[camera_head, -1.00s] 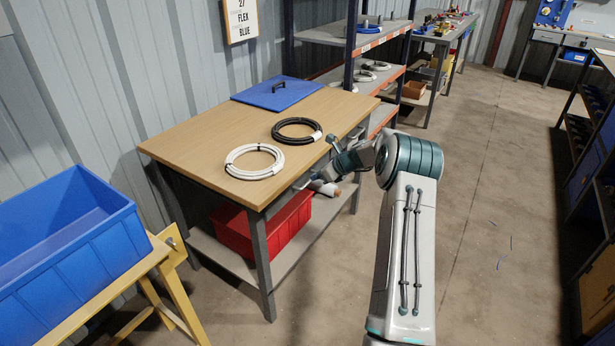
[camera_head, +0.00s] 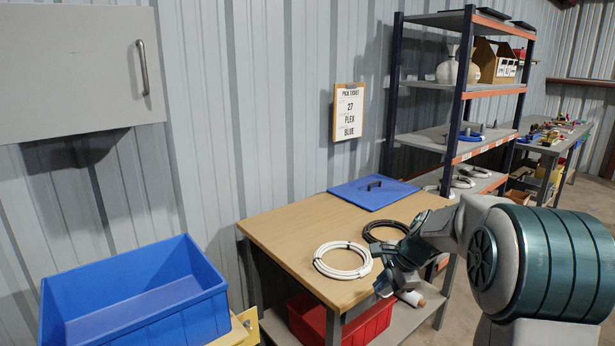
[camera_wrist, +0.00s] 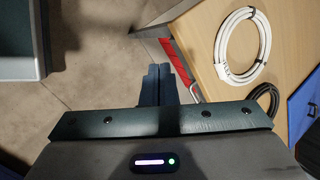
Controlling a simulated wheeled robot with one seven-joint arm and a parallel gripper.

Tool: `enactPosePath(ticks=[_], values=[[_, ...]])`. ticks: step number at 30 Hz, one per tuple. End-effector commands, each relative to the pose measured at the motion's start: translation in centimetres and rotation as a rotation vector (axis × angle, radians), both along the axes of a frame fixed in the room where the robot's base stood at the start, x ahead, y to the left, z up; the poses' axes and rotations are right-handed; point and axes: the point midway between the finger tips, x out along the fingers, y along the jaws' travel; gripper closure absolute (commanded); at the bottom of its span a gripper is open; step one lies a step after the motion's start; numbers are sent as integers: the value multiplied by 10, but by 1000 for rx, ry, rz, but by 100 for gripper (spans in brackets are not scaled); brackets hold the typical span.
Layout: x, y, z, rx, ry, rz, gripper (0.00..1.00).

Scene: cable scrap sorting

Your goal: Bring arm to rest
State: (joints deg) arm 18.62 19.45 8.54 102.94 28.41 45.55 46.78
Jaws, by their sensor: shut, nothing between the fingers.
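My gripper (camera_head: 384,286) is held in front of the near right edge of the wooden workbench (camera_head: 290,240), with my arm reaching in from the right. In the wrist view my gripper's fingers (camera_wrist: 160,76) are together and empty, over the floor beside the bench edge. No cable is in them. A white cable coil (camera_head: 322,268) lies on the bench top and also shows in the wrist view (camera_wrist: 222,50). A black cable coil (camera_head: 368,236) lies behind it, partly hidden by my arm in the head view.
A blue lid (camera_head: 345,194) with a black handle lies at the bench's back. A red bin (camera_head: 305,318) sits on the lower shelf. A blue bin (camera_head: 190,318) stands at the left. Shelving (camera_head: 462,85) stands behind. A grey cabinet (camera_head: 75,75) hangs upper left.

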Motion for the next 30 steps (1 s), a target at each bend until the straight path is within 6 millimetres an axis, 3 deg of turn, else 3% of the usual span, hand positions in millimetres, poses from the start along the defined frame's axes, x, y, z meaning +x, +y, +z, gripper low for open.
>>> enactPosePath(ticks=[3, 9, 18, 24, 30], values=[[-44, 16, 26, -119, -33, 179, 100], [-120, 32, 50, -300, -72, 477, 100], [-231, 37, 65, -534, -119, 911, 100], [-282, 32, 61, -634, -137, 1124, 100], [-299, 30, 56, -669, -141, 1204, 100]])
